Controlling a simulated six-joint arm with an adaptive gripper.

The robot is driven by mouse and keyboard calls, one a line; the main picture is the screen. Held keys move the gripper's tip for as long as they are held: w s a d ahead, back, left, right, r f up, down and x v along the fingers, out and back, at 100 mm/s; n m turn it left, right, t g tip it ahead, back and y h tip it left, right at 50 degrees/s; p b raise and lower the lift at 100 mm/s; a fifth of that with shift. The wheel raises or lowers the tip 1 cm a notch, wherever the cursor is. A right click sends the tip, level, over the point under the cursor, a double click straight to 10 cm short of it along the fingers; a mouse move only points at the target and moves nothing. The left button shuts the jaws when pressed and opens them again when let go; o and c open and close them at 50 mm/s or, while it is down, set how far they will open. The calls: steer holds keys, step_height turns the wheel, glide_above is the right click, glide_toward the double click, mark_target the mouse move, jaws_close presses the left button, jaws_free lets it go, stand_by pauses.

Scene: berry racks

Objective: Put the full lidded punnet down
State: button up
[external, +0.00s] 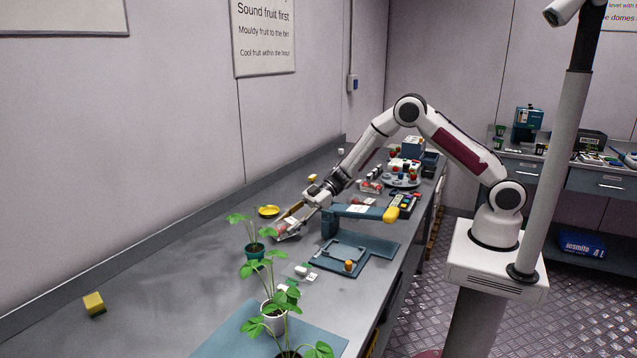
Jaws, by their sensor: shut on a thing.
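My gripper (305,208) reaches down over the grey bench, left of the blue stand. It is shut on a clear punnet (287,228) with red fruit showing inside. The punnet looks tilted, and its lid is too small to make out. I cannot tell whether its underside touches the bench.
A blue stand (329,224) with a yellow-ended arm is right of the punnet. A yellow dish (268,211) lies behind it, and a potted plant (255,250) stands close in front. A blue-grey tray (341,258) lies nearby. The bench at left is clear around a yellow block (94,304).

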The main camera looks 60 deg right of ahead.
steer(key=shift+f, duration=0.15)
steer(key=o, duration=1.2)
steer(key=shift+c, duration=0.2)
steer(key=shift+r+v, duration=0.1)
steer(key=shift+v, duration=2.9)
steer(key=shift+r+v, duration=0.15)
steer(key=shift+v, duration=2.9)
steer(key=shift+w+a, duration=0.1)
